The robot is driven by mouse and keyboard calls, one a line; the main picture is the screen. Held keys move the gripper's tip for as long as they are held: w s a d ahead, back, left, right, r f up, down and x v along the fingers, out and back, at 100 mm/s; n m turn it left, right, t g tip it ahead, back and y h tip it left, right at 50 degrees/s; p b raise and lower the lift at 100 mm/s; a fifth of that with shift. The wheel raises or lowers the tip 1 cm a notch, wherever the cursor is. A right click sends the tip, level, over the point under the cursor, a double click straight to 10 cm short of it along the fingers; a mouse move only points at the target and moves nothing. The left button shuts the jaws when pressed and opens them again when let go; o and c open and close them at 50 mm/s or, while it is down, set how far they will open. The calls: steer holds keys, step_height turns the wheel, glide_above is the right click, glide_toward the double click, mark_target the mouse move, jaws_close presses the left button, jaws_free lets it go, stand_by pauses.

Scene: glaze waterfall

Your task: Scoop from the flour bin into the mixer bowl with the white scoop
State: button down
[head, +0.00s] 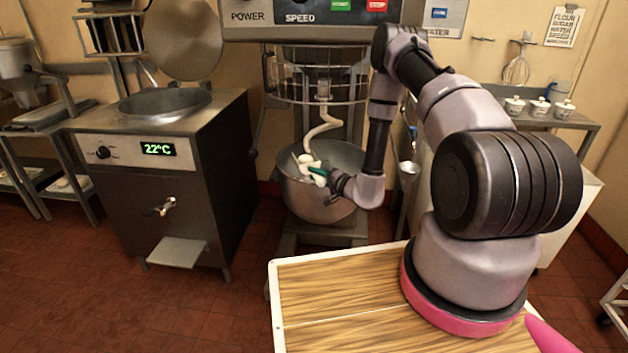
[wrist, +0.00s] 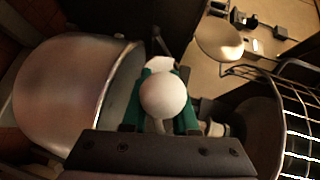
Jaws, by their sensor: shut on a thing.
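The steel mixer bowl (head: 330,208) stands under the mixer head, below its wire guard and a pale curved hook (head: 322,128). My gripper (head: 318,171) is at the bowl's opening, its green fingers shut on the white scoop (head: 306,160). In the wrist view the green fingers of my gripper (wrist: 160,120) close around the scoop, whose rounded white part (wrist: 165,95) faces the camera. I cannot tell whether the scoop holds flour. The bowl's steel surface (wrist: 70,90) fills the left of the wrist view. I cannot make out the flour bin.
The mixer's wire guard (head: 318,85) is close above my gripper; it also shows at the right of the wrist view (wrist: 300,110). A steel kettle cabinet (head: 165,180) with a raised lid (head: 183,38) stands left. A wood-topped surface (head: 345,300) lies in front.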

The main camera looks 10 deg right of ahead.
steer(key=w+d+f+m+t, duration=0.1)
steer(key=w+m+t, duration=0.1)
steer(key=m, duration=0.6)
steer(key=w+d+f+m+t, duration=0.1)
steer(key=m+t, duration=0.3)
steer(key=m, duration=0.4)
steer(key=shift+w+d+m+t, duration=0.3)
steer(key=shift+w+d+t, duration=0.1)
steer(key=shift+w+d, duration=0.4)
steer(key=shift+a+f, duration=0.1)
